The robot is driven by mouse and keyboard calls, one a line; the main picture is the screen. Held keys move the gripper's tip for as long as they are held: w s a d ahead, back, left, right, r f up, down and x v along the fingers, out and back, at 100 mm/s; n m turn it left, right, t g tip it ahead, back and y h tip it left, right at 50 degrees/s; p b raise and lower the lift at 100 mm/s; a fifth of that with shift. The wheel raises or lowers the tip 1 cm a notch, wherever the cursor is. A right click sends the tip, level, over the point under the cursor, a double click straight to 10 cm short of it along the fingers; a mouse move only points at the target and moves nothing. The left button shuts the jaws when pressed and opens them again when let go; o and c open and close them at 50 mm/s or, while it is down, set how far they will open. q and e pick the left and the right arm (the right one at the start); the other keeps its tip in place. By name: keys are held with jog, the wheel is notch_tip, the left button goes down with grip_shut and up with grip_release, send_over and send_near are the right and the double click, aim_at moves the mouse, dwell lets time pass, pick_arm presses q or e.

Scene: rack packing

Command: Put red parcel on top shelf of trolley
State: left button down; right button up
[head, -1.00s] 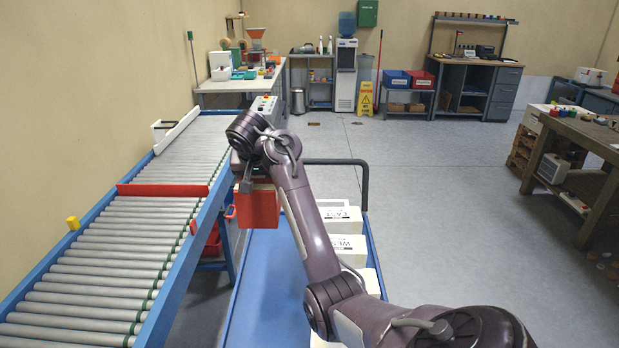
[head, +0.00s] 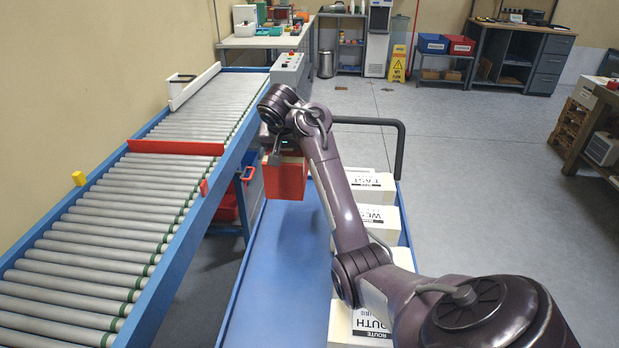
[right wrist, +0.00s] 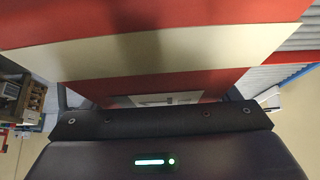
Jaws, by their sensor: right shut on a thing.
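The red parcel (head: 285,178) hangs from my right gripper (head: 276,158) in the head view, over the far left part of the trolley's blue top shelf (head: 285,262). In the right wrist view the red parcel (right wrist: 150,85) with a pale band fills much of the picture, close against the gripper. My right gripper is shut on it. I cannot tell from the head view whether the parcel's underside touches the shelf. My left gripper is not in view.
White route boxes (head: 376,222) stand in a row along the shelf's right side. The roller conveyor (head: 110,230) runs along the left, with a red bar (head: 175,147) across it. The trolley's dark handle (head: 399,150) rises at the far end. The shelf's left part is bare.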

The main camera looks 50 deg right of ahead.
jog(key=shift+s+f+b, duration=0.1)
jog(key=shift+f+b, duration=0.6)
jog(key=shift+f, duration=7.9)
jog(key=shift+a, duration=0.1)
jog(key=o, duration=1.2)
jog(key=shift+f, duration=0.1)
jog(key=shift+o, duration=0.4)
